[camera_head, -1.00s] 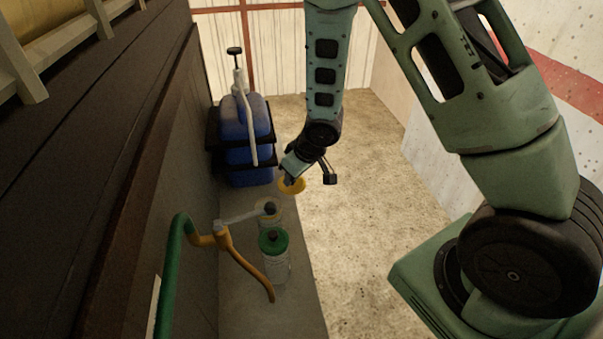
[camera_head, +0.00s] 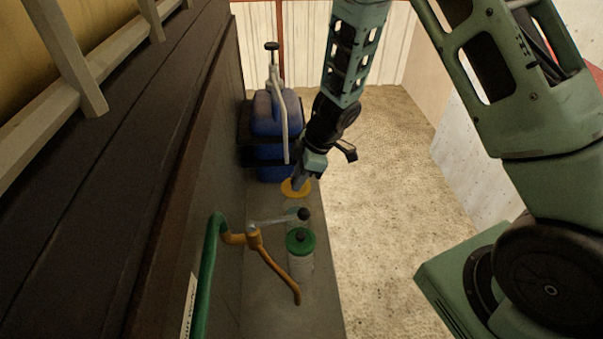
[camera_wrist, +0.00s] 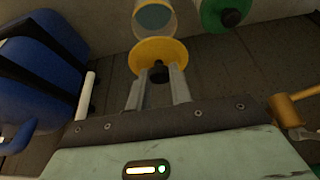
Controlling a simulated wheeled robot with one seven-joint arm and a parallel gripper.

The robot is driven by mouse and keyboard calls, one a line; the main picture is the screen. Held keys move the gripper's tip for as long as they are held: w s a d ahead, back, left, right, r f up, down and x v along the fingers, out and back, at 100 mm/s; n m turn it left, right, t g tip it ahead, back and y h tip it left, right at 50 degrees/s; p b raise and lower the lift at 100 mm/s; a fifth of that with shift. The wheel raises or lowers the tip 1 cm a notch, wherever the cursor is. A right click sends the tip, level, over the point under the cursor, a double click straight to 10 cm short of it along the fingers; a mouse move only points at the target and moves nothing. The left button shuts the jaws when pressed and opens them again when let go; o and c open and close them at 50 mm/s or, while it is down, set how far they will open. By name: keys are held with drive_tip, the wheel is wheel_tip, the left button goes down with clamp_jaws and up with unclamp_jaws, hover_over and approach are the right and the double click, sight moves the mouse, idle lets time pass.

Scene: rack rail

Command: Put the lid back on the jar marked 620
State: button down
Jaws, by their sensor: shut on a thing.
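My gripper (camera_head: 300,181) is shut on the dark knob of a yellow lid (camera_head: 294,191); the wrist view shows the knob (camera_wrist: 158,74) between the two fingers and the lid (camera_wrist: 150,52) beyond them. An open jar (camera_wrist: 165,28), pale with teal inside, stands apart from the lid in the wrist view. In the head view this jar (camera_head: 292,216) is partly hidden by a tap lever. A second jar (camera_head: 300,266) with a green lid (camera_head: 299,246) on it stands nearer the camera. I cannot read the number 620 on either jar.
An orange tap (camera_head: 273,266) on a green pipe (camera_head: 208,260) reaches over the ledge (camera_head: 262,311), its grey lever (camera_head: 275,220) crossing beside the open jar. Blue canisters (camera_head: 275,118) in a black rack stand behind. Open floor (camera_head: 390,190) lies to the right.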

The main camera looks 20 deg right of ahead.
sight(303, 187)
drive_tip(key=shift+f+b, duration=2.1)
drive_tip(key=shift+b, duration=0.6)
drive_tip(key=shift+f+b, duration=0.55)
drive_tip(key=shift+f, duration=0.5)
drive_tip(key=shift+p, duration=0.85)
drive_tip(key=shift+f+p, duration=0.15)
drive_tip(key=shift+p, duration=0.5)
drive_tip(key=c, duration=0.7)
unclamp_jaws()
drive_tip(key=shift+r+p, duration=3.5)
drive_tip(key=shift+p, duration=0.8)
